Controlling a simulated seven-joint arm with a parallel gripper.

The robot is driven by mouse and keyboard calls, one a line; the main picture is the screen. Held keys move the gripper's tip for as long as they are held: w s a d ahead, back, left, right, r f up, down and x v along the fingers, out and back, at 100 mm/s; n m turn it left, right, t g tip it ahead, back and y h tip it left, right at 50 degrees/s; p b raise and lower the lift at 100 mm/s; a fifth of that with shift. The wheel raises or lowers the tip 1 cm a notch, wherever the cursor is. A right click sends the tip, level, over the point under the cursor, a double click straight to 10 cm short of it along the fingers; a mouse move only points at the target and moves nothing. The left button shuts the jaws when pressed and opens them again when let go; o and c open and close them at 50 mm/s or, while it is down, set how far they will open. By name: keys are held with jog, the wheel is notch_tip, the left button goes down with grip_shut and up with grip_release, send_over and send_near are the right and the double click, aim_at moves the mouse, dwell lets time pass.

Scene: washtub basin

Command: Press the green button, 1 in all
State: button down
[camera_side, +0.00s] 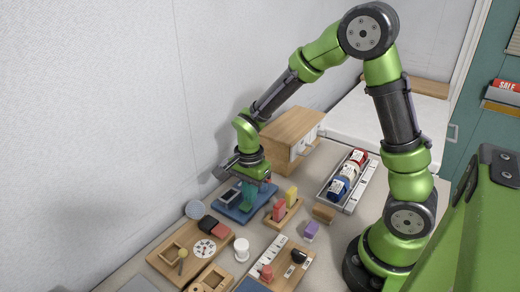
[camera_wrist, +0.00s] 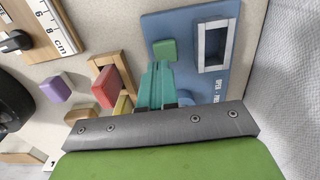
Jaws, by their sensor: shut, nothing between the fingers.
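The green button (camera_wrist: 165,50) is a small green block on a blue board (camera_wrist: 185,25). The board also shows in the side view (camera_side: 233,212), under my gripper. My gripper (camera_wrist: 159,66) has teal fingers that are shut and empty. In the wrist view the fingertips lie just beside the button's near edge and overlap the board. I cannot tell whether they touch the button. In the side view my gripper (camera_side: 247,208) points down over the board, and its fingers hide the button.
A grey-framed dark window (camera_wrist: 212,46) sits on the same board. A wooden tray with red and yellow blocks (camera_side: 284,209) stands close by on the right. A wooden drawer box (camera_side: 285,135) stands behind. A wooden board (camera_side: 175,250) lies in front; a wall is at the left.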

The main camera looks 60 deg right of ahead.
jog(key=shift+f, duration=0.55)
jog(key=shift+s+f, duration=0.1)
jog(key=shift+f, duration=1.1)
jog(key=shift+r, duration=0.1)
notch_tip(320, 180, up, 15)
jog(key=shift+w, duration=0.45)
jog(key=shift+r, duration=0.1)
